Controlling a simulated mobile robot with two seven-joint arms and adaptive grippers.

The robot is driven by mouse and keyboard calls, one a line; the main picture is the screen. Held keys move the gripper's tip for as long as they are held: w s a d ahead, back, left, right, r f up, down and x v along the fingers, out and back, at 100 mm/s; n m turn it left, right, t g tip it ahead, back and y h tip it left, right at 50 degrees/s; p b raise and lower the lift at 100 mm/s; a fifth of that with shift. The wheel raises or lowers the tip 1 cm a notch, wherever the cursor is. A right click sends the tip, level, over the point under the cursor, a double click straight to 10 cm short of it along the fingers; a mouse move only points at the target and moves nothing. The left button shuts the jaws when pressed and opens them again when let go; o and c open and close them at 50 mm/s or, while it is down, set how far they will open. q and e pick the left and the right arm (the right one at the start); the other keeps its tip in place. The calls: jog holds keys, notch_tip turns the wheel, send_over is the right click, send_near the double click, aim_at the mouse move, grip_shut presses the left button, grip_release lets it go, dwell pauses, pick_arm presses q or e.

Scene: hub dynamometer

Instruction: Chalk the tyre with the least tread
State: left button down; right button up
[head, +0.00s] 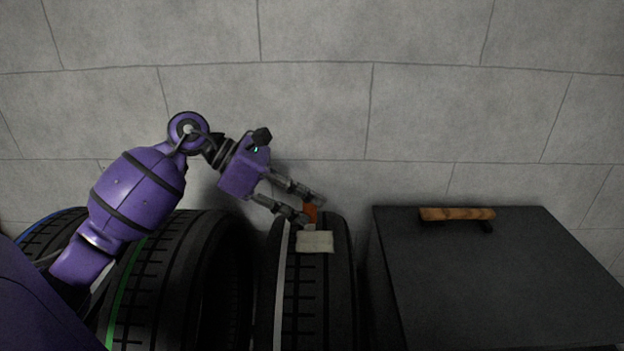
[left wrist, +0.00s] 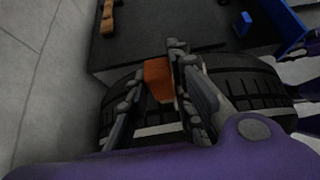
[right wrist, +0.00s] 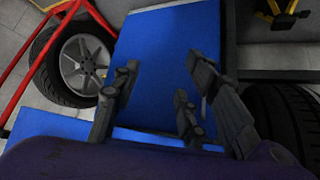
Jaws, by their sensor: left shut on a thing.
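My left gripper (head: 312,208) is shut on an orange block (head: 310,212), above the top of the white-striped tyre (head: 305,300). The block also shows between the fingers in the left wrist view (left wrist: 158,78). A pale, flat-faced piece (head: 314,242) lies just below the orange block, against the tread; I cannot tell whether it is part of the held thing. Left of it stand a green-striped tyre (head: 150,290) and a blue-striped tyre (head: 60,222), the latter partly hidden by my arm. My right gripper (right wrist: 163,80) is open and empty over a blue surface.
A dark cabinet (head: 480,270) with a wooden-handled tool (head: 457,214) on top stands right of the tyres. A block wall (head: 310,80) is behind. In the right wrist view, a silver-rimmed wheel (right wrist: 84,62) stands by red bars, left of the blue panel (right wrist: 170,50).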

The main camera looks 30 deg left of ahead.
pick_arm(q)
jog(key=r, duration=0.2)
jog(key=r+p, duration=0.1)
jog(key=r, duration=0.1)
jog(key=shift+s+d, duration=0.15)
jog(key=shift+s, duration=0.1)
jog(key=shift+r, duration=0.75)
notch_tip(320, 180, up, 2)
jog(key=shift+r+p, duration=0.1)
jog(key=shift+p, duration=0.45)
jog(key=shift+w+r, duration=0.1)
jog(key=shift+r, duration=0.15)
